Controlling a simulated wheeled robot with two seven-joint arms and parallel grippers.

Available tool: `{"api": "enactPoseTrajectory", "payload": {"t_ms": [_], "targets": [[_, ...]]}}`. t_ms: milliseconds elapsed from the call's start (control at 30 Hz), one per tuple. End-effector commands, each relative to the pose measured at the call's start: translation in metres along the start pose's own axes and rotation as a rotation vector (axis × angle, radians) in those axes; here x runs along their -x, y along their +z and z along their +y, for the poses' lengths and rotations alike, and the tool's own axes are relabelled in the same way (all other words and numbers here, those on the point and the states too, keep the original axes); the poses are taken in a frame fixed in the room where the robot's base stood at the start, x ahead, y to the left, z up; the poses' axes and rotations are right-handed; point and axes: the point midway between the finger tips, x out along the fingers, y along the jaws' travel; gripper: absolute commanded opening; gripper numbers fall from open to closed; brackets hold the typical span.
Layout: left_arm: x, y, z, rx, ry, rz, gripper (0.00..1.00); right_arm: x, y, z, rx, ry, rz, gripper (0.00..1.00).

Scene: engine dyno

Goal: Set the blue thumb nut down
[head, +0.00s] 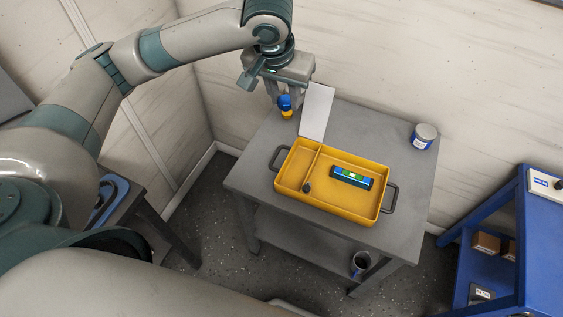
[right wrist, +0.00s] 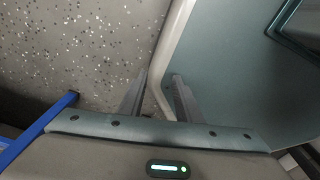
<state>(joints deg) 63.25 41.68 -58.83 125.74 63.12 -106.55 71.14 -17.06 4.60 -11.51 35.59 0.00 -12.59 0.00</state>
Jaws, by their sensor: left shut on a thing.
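The blue thumb nut (head: 284,101) is in the head view, at the back left of the grey table (head: 405,185). My left gripper (head: 284,98) points down from above and is shut on the blue nut, with its fingers either side. A small yellow part (head: 287,113) shows directly below the nut; I cannot tell whether the two touch. My right gripper (right wrist: 158,75) shows only in the right wrist view. Its two fingers stand apart with nothing between them, above speckled floor.
A yellow two-compartment tray (head: 340,208) holds a dark green-and-blue device (head: 352,177) and a small dark knob (head: 307,187). A white sheet (head: 316,110) stands beside the nut. A blue-and-white can (head: 423,136) is at the back right. A blue shelf unit (head: 520,240) stands right.

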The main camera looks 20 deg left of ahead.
Motion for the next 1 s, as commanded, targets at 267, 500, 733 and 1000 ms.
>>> {"api": "enactPoseTrajectory", "payload": {"t_ms": [267,500,733,1000], "targets": [[0.0,0.0,0.0,0.0,0.0,0.0,0.07,0.001,0.007,0.001,0.0,0.001,-0.008,0.31],[-0.005,0.001,0.004,-0.03,0.01,-0.002,0.07,-0.002,0.002,0.001,-0.001,0.001,0.002,0.31],[-0.032,0.004,0.027,-0.203,0.068,-0.003,0.07,-0.009,-0.02,-0.004,0.0,-0.004,0.05,0.31],[-0.086,0.013,0.078,-0.585,0.193,-0.005,0.07,-0.02,-0.063,-0.011,0.002,-0.012,0.151,0.31]]}}
